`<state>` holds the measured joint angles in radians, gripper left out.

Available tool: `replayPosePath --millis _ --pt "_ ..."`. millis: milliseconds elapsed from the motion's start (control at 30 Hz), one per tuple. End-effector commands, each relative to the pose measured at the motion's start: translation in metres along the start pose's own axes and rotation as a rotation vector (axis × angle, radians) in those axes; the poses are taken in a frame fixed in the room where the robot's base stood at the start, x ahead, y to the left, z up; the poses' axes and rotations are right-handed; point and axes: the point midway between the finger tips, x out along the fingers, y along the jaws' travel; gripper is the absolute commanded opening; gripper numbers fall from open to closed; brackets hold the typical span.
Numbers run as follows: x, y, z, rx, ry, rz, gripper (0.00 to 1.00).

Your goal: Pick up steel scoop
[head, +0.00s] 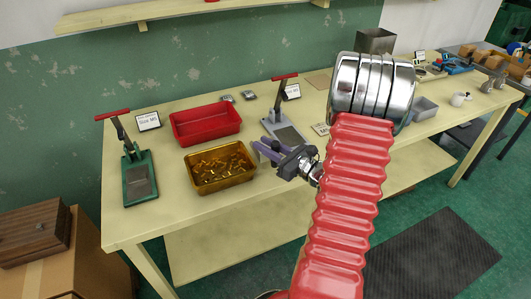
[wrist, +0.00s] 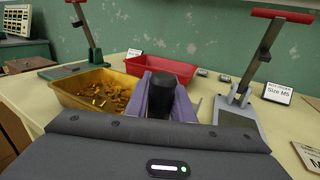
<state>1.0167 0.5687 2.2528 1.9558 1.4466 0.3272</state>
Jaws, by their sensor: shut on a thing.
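My gripper (head: 268,147), with purple fingers, is over the workbench between the brass-coloured bin and the grey press. In the wrist view its fingers are closed on both sides of a dark, rounded handle, which I take to be the steel scoop's (wrist: 160,98). I cannot tell whether the scoop touches the bench.
The yellow bin (head: 221,182) holds brass-coloured pieces, with an empty red bin (head: 206,112) behind it. A green press (head: 139,187) stands left and a grey press (head: 284,133) right, both with red handles.

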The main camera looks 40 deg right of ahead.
Motion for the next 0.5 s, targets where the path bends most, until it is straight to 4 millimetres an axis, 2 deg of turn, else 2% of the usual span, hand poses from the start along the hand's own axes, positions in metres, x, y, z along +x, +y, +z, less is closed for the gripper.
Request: replayPosePath --millis 233,500 --pt "0.000 0.001 0.037 -0.006 -0.002 0.000 0.00" --pt "0.000 0.002 0.055 -0.001 -0.001 0.000 0.00"
